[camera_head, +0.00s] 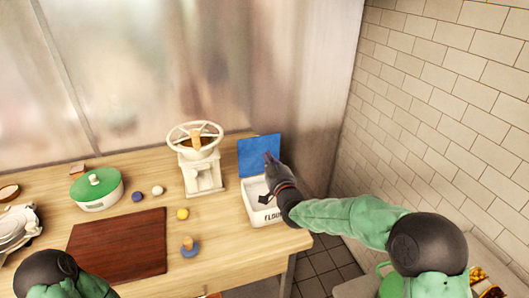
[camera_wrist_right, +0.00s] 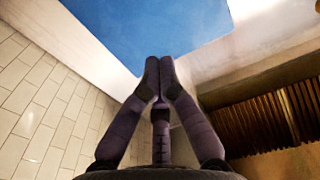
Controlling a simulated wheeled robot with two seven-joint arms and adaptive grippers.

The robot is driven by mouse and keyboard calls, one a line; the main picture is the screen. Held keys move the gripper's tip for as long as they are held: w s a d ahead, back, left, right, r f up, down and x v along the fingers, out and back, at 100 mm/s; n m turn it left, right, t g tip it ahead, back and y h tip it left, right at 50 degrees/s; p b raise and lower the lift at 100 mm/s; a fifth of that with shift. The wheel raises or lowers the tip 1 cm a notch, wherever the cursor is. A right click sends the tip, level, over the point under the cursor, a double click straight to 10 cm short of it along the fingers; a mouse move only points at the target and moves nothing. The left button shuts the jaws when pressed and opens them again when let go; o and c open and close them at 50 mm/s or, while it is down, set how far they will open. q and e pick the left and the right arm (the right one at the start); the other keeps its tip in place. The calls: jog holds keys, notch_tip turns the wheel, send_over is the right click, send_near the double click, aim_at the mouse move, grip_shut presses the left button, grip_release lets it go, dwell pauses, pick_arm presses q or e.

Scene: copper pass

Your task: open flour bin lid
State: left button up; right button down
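The flour bin (camera_head: 262,216) is a white box marked FLOUR near the right end of the wooden table. Its blue lid (camera_head: 259,150) stands raised at the back of the bin, and the bin's inside shows. The lid also fills the top of the right wrist view (camera_wrist_right: 150,35). My right gripper (camera_head: 269,160) is over the bin's right side, with its fingertips in front of the lid. In the right wrist view its fingers (camera_wrist_right: 159,70) are together with nothing visible between them. I cannot tell whether they touch the lid. My left gripper is out of view.
A white hand-wheel mill (camera_head: 203,175) stands left of the bin. A green-lidded pot (camera_head: 97,190), a dark red board (camera_head: 120,246) and several small items are further left. A tiled wall (camera_head: 440,110) is to the right.

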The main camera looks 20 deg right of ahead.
aim_at(262, 144)
jog(key=shift+w+a+r+b, duration=0.1)
jog(key=shift+w+b, duration=0.1)
jog(key=shift+w, duration=0.95)
jog(key=shift+w+r+b, duration=0.1)
jog(key=shift+w+b, duration=0.05)
jog(key=shift+w, duration=1)
jog(key=shift+w+r+g+p, duration=0.35)
jog(key=shift+w+g+p, duration=0.25)
jog(key=shift+p, duration=0.65)
jog(key=shift+w+p, duration=0.3)
jog(key=shift+p, duration=0.1)
jog(key=shift+w+f, duration=0.1)
jog(key=shift+w, duration=0.45)
jog(key=shift+w+a+f+b, duration=0.1)
jog(key=shift+w+f+b, duration=0.1)
jog(key=shift+w+b, duration=0.25)
jog(key=shift+r, duration=0.1)
